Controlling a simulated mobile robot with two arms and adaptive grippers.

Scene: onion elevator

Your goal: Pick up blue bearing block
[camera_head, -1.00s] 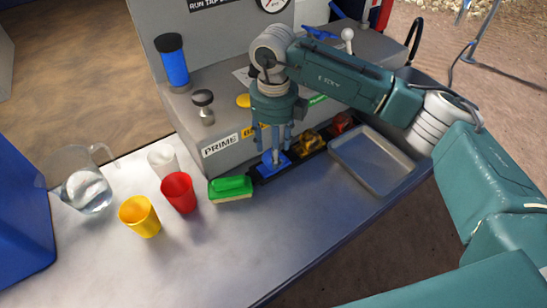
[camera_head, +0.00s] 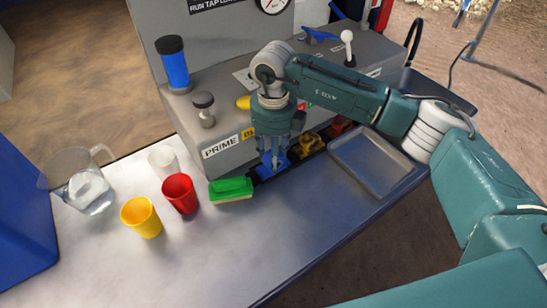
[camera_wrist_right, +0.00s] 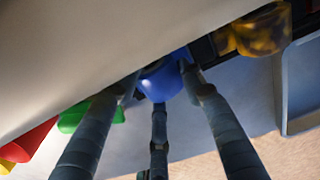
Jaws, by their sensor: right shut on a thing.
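The blue bearing block (camera_head: 266,168) sits in the dark rack (camera_head: 292,158) at the foot of the grey machine. My right gripper (camera_head: 273,160) points down at it and is shut on it. In the right wrist view the blue block (camera_wrist_right: 163,80) shows between the fingers (camera_wrist_right: 160,95), partly hidden by them. I cannot tell whether the block is clear of the rack. My left gripper is not in view.
A yellow block (camera_head: 308,143) and a red one (camera_head: 340,125) stand right of the blue block. A green sponge (camera_head: 230,189), red cup (camera_head: 180,193), yellow cup (camera_head: 141,217), clear cup (camera_head: 162,161) and pitcher (camera_head: 84,183) are left. A metal tray (camera_head: 372,162) lies right.

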